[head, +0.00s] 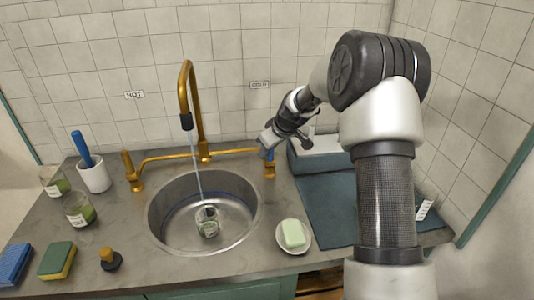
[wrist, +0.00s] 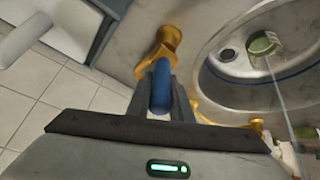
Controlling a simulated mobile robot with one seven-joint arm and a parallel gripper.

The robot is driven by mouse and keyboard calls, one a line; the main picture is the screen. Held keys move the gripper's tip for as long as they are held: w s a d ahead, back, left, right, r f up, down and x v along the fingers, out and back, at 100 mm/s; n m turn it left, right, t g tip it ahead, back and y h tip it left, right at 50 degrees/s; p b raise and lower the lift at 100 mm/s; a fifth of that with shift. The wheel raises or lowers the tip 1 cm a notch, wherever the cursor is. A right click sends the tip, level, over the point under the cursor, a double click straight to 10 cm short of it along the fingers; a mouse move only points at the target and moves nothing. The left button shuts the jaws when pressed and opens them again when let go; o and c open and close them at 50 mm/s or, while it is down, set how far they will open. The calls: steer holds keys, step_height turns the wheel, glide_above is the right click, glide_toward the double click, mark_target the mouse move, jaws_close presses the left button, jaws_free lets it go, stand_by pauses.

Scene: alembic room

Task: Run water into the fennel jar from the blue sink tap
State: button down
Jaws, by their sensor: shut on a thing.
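My gripper (head: 267,146) is shut on the blue tap handle (wrist: 161,88), on the right side of the brass tap (head: 190,100) below the COLD sign. The handle sits on a brass valve (wrist: 166,42). A thin stream of water (head: 196,165) runs from the spout down into the sink (head: 165,228). A small glass jar with something green in it (head: 208,228) stands in the basin where the stream comes down; it also shows in the wrist view (wrist: 264,44). Its label cannot be read, and I cannot tell its water level.
Two other jars with green contents (head: 80,211) (head: 54,181) stand at the left by a white cup (head: 94,177). Sponges (head: 57,260) and a dark stopper (head: 109,259) lie in front. A soap dish (head: 293,237) is right of the sink, beside a dark mat (head: 325,205).

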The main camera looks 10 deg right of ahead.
steer(key=c, duration=1.6)
jaws_free()
steer(key=v, duration=1.7)
steer(key=shift+s+r, duration=0.15)
steer(key=shift+s, duration=0.05)
